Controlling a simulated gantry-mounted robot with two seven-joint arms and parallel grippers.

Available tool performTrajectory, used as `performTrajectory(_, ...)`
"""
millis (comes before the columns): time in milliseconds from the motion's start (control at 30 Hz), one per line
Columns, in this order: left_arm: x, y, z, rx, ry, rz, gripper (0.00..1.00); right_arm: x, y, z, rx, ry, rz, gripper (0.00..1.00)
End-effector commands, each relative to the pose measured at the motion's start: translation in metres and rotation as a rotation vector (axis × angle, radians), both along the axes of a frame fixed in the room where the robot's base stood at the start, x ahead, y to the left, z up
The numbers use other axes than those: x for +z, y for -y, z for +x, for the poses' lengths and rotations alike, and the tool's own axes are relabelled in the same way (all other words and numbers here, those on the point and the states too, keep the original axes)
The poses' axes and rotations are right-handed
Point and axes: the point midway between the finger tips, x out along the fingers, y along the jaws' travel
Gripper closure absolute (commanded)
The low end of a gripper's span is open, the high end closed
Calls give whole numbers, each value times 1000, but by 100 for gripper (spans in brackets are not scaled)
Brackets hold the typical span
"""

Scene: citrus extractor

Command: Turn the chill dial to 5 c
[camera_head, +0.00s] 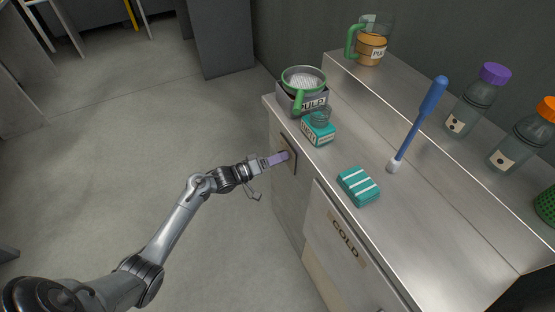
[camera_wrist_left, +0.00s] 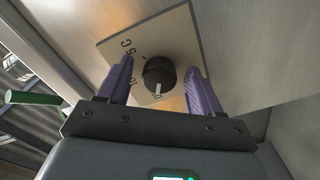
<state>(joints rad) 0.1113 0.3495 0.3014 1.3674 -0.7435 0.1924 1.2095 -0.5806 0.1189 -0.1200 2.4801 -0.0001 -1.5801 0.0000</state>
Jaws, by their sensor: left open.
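The chill dial (camera_wrist_left: 160,72) is a round black knob on a tan square plate (camera_wrist_left: 185,30) with printed marks including "5 C" and "10". Its white pointer line faces the bottom of the wrist picture, away from the "5 C" mark. My left gripper (camera_wrist_left: 159,66) is open, with one purple finger on each side of the knob; whether they touch it I cannot tell. In the head view my left gripper (camera_head: 279,158) is at the plate (camera_head: 290,153) on the cabinet's front, and it hides the knob. My right gripper is not in view.
A "COLD" door (camera_head: 345,238) is beside the plate. Open floor (camera_head: 110,130) lies left.

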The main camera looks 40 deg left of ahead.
Motion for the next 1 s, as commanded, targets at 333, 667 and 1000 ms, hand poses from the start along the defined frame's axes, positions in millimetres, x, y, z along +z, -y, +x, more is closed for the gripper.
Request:
performTrajectory(333,0,0,0,-1,1,0,72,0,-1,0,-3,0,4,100)
performTrajectory(667,0,0,0,0,5,11,91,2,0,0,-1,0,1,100)
performTrajectory(1000,2,-1,0,0,65,153,91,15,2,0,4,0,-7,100)
